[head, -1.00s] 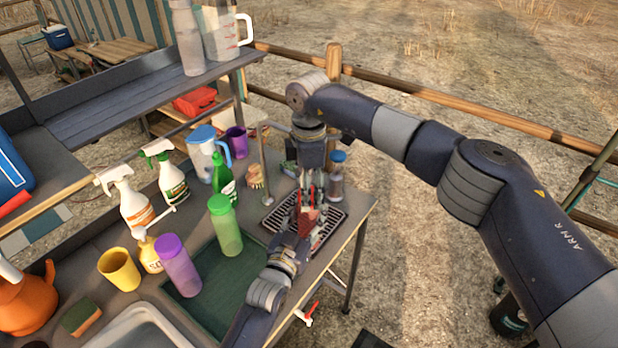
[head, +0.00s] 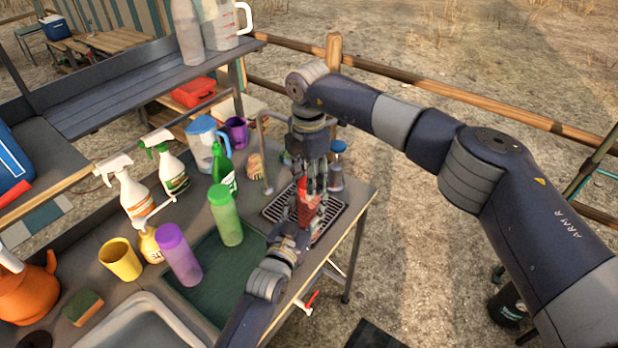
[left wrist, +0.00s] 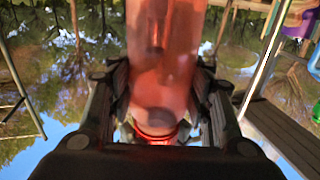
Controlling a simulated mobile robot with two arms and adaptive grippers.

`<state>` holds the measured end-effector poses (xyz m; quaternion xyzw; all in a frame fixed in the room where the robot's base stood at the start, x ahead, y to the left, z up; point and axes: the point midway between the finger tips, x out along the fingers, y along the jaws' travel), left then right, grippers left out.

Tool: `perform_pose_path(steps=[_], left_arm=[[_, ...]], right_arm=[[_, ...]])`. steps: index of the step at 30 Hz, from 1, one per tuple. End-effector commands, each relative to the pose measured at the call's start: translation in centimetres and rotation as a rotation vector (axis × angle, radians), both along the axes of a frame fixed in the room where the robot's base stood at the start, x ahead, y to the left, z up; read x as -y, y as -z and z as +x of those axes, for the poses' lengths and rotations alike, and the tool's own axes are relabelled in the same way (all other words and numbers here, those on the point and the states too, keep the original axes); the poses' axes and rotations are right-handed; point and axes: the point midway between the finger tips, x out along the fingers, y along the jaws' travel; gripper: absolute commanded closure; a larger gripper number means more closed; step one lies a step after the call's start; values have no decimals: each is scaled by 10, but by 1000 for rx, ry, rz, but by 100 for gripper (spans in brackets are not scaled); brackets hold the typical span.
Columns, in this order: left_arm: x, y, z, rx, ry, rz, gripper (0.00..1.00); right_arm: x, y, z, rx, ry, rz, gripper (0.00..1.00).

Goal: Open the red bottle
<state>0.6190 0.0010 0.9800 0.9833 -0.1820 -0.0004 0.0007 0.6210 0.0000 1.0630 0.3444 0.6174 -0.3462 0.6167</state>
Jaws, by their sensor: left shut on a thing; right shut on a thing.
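The red bottle (head: 306,205) is between my two grippers above the drain grid at the counter's right end. It looks about upright. My left gripper (head: 300,222) comes from the front and is shut on its body. My right gripper (head: 314,188) points down from above and is shut on its upper end; its fingers partly hide the bright red top. In the left wrist view the translucent red bottle (left wrist: 165,60) stands between the fingers of my left gripper (left wrist: 163,100), its bright red end low in the picture. Whether the cap is loose cannot be told.
A drain grid (head: 335,215) lies below the grippers. A blue-topped bottle (head: 337,170) and a tap (head: 264,155) are close by. A light green bottle (head: 226,216), a purple bottle (head: 179,255) and a sink (head: 150,325) are to the left. Open ground lies right.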

Motion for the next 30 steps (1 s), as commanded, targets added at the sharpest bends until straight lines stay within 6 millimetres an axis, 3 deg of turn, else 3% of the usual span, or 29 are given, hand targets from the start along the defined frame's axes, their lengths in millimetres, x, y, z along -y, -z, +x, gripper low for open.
perform_pose_path(steps=[30], left_arm=[[2,-1,-1,2,2,0,100]], right_arm=[[-1,-2,1,2,-1803,1,88]])
